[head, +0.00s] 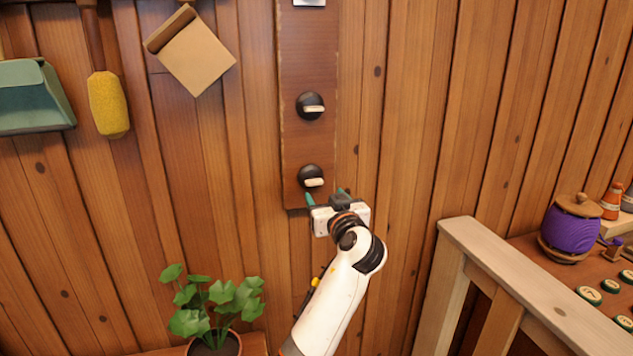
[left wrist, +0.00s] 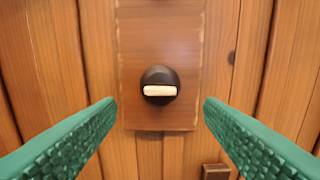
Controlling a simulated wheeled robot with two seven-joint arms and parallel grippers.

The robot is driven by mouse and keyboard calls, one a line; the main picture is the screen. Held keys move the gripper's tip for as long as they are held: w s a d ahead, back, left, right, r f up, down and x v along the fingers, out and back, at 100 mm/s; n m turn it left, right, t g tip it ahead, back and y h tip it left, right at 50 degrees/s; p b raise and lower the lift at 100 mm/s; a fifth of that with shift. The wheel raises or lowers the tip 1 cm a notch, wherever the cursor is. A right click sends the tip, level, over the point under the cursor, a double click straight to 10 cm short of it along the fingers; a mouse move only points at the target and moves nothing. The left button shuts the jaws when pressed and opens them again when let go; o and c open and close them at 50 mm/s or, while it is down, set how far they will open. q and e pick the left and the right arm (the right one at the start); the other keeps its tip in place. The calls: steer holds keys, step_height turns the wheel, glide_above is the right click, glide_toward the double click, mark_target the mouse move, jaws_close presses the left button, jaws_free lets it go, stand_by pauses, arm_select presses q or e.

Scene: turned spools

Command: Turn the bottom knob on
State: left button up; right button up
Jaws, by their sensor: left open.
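The bottom knob (head: 311,177) is a round black knob with a pale bar handle, low on a dark wooden panel (head: 306,60) on the wall. In the left wrist view the knob (left wrist: 159,87) is upper centre and its bar lies level. My left gripper (head: 327,196) is just below the knob in the head view, open, with green fingers. In the left wrist view its fingers (left wrist: 160,108) spread to either side of the knob with nothing between them touching it. My right gripper is not in view.
A second black knob (head: 311,106) sits higher on the panel. A potted plant (head: 214,310) stands below left. A wooden table (head: 560,300) with a purple spool (head: 571,230) is at the right. A yellow brush (head: 108,104) hangs upper left.

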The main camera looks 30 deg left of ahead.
mark_target(316, 183)
arm_select(q)
steer(key=p+x, duration=0.1)
steer(key=x, duration=0.6)
steer(key=shift+w+a, duration=0.15)
steer(key=shift+w+a+p, duration=0.3)
steer(key=shift+a, duration=0.05)
steer(key=c, duration=1)
